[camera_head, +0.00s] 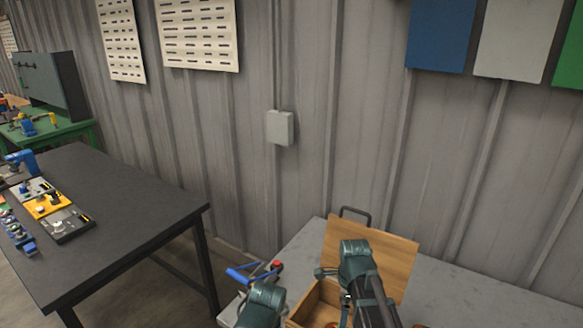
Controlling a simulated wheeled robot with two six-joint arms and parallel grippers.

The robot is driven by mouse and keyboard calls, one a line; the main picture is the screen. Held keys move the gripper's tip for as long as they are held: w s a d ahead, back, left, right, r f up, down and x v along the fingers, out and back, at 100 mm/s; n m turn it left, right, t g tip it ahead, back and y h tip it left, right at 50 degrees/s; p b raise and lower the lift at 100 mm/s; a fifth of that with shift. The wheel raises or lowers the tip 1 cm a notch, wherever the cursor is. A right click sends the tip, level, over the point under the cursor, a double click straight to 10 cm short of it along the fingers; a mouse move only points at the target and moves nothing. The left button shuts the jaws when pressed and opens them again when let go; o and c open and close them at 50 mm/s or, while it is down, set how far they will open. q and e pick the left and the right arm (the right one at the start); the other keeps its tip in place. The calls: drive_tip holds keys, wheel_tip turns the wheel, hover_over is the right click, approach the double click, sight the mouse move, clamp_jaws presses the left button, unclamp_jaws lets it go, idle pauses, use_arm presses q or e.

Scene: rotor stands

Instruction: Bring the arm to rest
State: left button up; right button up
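My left arm shows as a dark teal joint at the bottom centre of the head view. Its gripper fingers are not visible. My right arm stands to the right of it, with a teal joint on top and a dark link running down out of the picture. I cannot make out its gripper fingers either. The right arm is in front of an open wooden box (302,312) and covers part of it. The box's raised lid (398,262) leans back behind the arm. Whether the arm touches the box cannot be told.
The box is on a grey table (470,292) against a corrugated wall. A blue-handled item (240,276) with a red part lies beside the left arm. A dark table (130,205) at the left carries coloured plates and parts. The grey table's right side looks clear.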

drive_tip(key=s+n, duration=0.8)
drive_tip(key=n, duration=1.3)
drive_tip(key=s+a+n+h, duration=0.1)
drive_tip(key=s+a+n, duration=0.3)
drive_tip(key=a, duration=0.6)
drive_tip(key=shift+s+a, duration=0.3)
drive_tip(key=shift+s, duration=0.4)
